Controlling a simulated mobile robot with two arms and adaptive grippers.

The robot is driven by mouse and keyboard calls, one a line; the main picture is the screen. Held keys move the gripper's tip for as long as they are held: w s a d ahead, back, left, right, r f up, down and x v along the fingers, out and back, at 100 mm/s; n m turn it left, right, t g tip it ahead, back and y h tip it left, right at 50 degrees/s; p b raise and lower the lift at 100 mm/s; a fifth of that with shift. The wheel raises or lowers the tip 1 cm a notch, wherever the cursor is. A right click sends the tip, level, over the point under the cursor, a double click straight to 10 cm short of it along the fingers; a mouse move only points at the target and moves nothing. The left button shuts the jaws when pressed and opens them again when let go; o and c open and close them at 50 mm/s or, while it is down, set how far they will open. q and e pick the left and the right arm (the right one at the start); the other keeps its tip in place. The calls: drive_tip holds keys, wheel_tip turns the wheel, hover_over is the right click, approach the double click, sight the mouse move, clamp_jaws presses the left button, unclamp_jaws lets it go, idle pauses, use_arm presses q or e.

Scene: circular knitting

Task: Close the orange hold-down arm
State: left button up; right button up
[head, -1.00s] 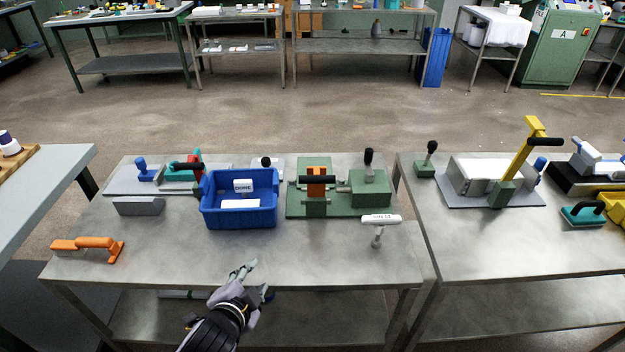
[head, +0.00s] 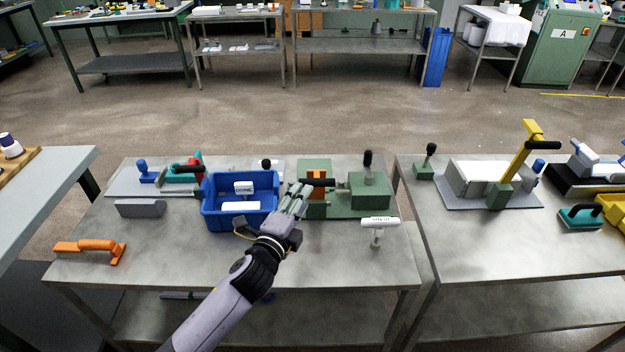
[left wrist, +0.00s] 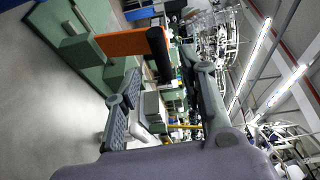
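The orange hold-down arm (head: 316,193) stands raised on the green fixture (head: 345,206), right of the blue bin. Its black crosswise handle (head: 321,182) is at its top. In the left wrist view, which is turned on its side, the orange arm (left wrist: 122,43) rises from the green base (left wrist: 90,25) to the black handle (left wrist: 158,55). My left gripper (head: 303,190) is at the fixture's left front, close to the handle. In the wrist view its fingers (left wrist: 160,64) are apart, with the handle's end seen between the tips; contact is unclear. My right gripper is out of view.
The blue bin (head: 211,217) is just left of my gripper. A white T-shaped handle (head: 379,222) stands in front right of the fixture. A grey block (head: 139,208) and an orange tool (head: 90,248) lie at left. The table's front is clear.

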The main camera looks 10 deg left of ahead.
sight(313, 184)
use_arm(q)
drive_tip(key=w, duration=0.5)
drive_tip(key=w+d, duration=0.1)
drive_tip(key=w, duration=0.1)
drive_tip(key=shift+w+d+f+p, duration=0.1)
drive_tip(key=shift+w+f+p, duration=0.1)
drive_tip(key=shift+w+p, duration=0.15)
drive_tip(key=shift+c, duration=0.4)
drive_tip(key=c, duration=0.8)
drive_tip(key=shift+f, duration=0.1)
clamp_jaws()
drive_tip(key=shift+f, duration=0.1)
